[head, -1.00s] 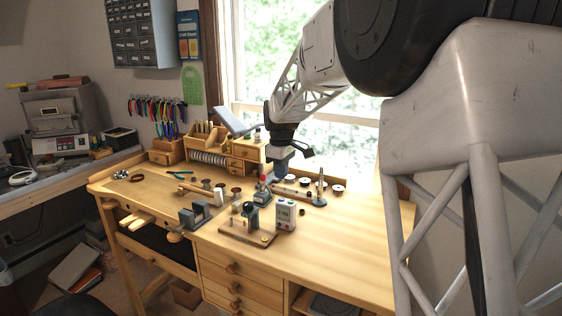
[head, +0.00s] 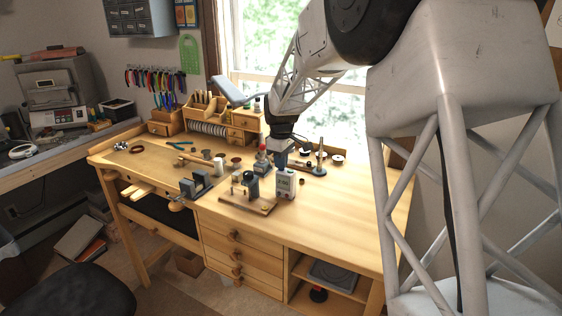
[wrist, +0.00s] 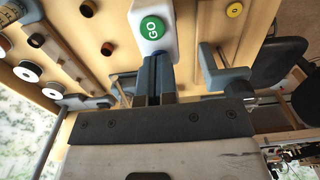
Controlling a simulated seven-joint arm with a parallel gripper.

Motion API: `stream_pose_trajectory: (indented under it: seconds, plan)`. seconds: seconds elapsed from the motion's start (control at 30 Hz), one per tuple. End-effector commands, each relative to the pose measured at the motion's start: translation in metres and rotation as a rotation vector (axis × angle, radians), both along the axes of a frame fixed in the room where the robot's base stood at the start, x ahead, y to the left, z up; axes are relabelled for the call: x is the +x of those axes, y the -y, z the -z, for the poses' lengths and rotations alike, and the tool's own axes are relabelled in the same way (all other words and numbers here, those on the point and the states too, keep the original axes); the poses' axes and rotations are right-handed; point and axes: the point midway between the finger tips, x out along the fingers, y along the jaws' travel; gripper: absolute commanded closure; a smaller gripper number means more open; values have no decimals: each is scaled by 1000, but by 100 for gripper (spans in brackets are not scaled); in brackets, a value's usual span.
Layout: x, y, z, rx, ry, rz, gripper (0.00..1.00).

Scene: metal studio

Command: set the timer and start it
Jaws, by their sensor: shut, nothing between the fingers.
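The timer (head: 286,184) is a small white box standing upright on the workbench, with a dark display on its front. In the wrist view its white top (wrist: 170,14) carries a round green button (wrist: 152,28) marked GO. A sliver of a blue button (wrist: 156,53) shows just at my fingertips and is mostly hidden by them. My gripper (head: 281,166) is right above the timer, pointing down. In the wrist view my gripper (wrist: 157,62) is shut and empty, its tips over the blue button. I cannot tell whether they touch it.
A wooden board with fixtures (head: 248,203) lies left of the timer, close by. A small dark vise (head: 195,186) is farther left. A dark stand with a post (head: 317,166) and several spools (head: 338,159) are behind. The workbench's right side (head: 345,210) is clear.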

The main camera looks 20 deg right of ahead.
Motion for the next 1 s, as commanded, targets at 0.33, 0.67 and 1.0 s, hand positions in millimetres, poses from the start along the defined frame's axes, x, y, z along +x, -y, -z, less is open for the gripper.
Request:
stream_pose_trajectory:
  seconds: [0.33,0.67,1.0]
  plan:
    - [-1,0,21,1,-5,0,100]
    - [-3,-1,26,1,-16,0,100]
    - [-1,0,-6,0,-1,0,100]
